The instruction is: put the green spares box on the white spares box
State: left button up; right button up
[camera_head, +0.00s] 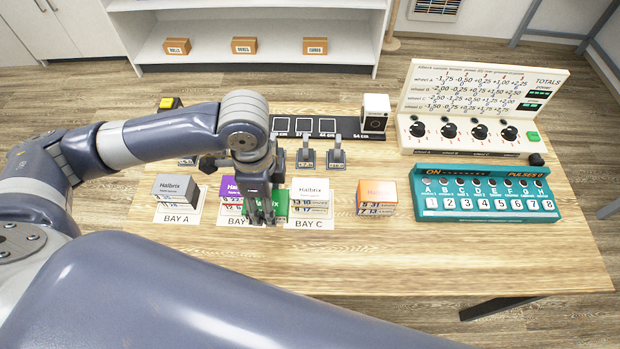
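The green spares box (281,203) is between the purple box and the white box, partly hidden behind my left gripper. The white spares box (311,186) stands on the BAY C card (308,224), just right of the green box. My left gripper (262,221) points down, with its two dark fingers close together in front of the green box. The fingers overlap the green box in the picture. I cannot tell whether they grip it, or whether it touches the table. My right gripper is not in view.
A grey box (177,187) stands on BAY A, a purple box (229,186) on the middle card. An orange box (376,194) stands to the right. Small levers (306,155) stand behind the boxes. A teal switch panel (484,203) is at right. The front table area is clear.

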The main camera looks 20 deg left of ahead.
pick_arm(q)
jog(key=p, duration=0.2)
send_over(310, 188)
jog(key=shift+f, duration=0.6)
jog(key=shift+f+p, duration=0.3)
jog(key=shift+f, duration=1.45)
jog(key=shift+f, duration=0.1)
jog(key=o, duration=1.1)
notch_tip(310, 188, up, 12)
jog(key=shift+r+b, duration=0.15)
jog(key=shift+b, duration=0.65)
